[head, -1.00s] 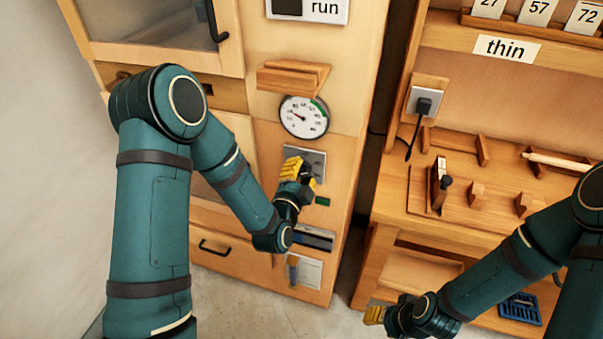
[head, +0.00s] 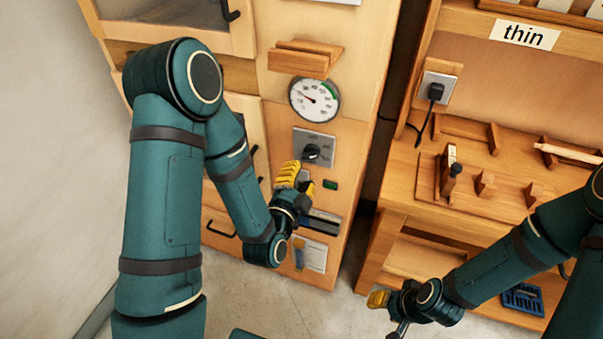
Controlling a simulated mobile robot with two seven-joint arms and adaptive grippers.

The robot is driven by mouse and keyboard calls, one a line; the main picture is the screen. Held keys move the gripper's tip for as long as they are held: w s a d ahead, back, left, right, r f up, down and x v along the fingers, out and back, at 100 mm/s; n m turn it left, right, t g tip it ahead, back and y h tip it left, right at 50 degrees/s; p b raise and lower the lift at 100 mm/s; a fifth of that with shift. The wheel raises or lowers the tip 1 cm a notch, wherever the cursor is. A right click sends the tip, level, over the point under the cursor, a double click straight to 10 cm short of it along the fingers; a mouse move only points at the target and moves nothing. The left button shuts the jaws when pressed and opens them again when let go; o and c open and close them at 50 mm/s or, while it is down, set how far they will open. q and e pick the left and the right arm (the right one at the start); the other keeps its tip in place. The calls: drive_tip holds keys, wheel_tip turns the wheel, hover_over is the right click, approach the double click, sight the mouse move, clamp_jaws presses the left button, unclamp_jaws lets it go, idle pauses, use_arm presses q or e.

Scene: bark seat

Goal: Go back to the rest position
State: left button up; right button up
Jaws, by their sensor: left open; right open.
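My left gripper (head: 300,176), with yellow fingers, is open and empty in front of the tall wooden cabinet. It is just below a grey switch plate with a black knob (head: 312,152) and appears apart from it. My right gripper (head: 378,299) is open and empty, low in front of the gap between the cabinet and the workbench. Its fingers are small in view and partly hidden by its wrist.
A round dial (head: 314,99) sits above the knob, under a wooden ledge (head: 304,57). A green button (head: 330,184) and a card slot (head: 322,222) are lower on the cabinet. The workbench (head: 410,185) stands at right with wooden blocks. Bare floor lies below.

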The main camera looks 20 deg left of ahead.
use_arm(q)
drive_tip(key=s+d+f+n+g+h, duration=0.1)
drive_tip(key=s+d+f+n+g, duration=0.2)
drive_tip(key=s+f+n+g, duration=0.4)
drive_tip(key=s+d+f+n+g+h, duration=0.2)
drive_tip(key=s+d+f+n+g, duration=0.2)
drive_tip(key=f, duration=0.9)
drive_tip(key=s+n+g, duration=0.3)
drive_tip(key=s+g, duration=0.1)
drive_tip(key=g, duration=0.1)
drive_tip(key=shift+s+f, duration=0.3)
drive_tip(key=shift+f, duration=0.1)
drive_tip(key=shift+a, duration=0.15)
use_arm(e)
drive_tip(key=shift+a, duration=0.1)
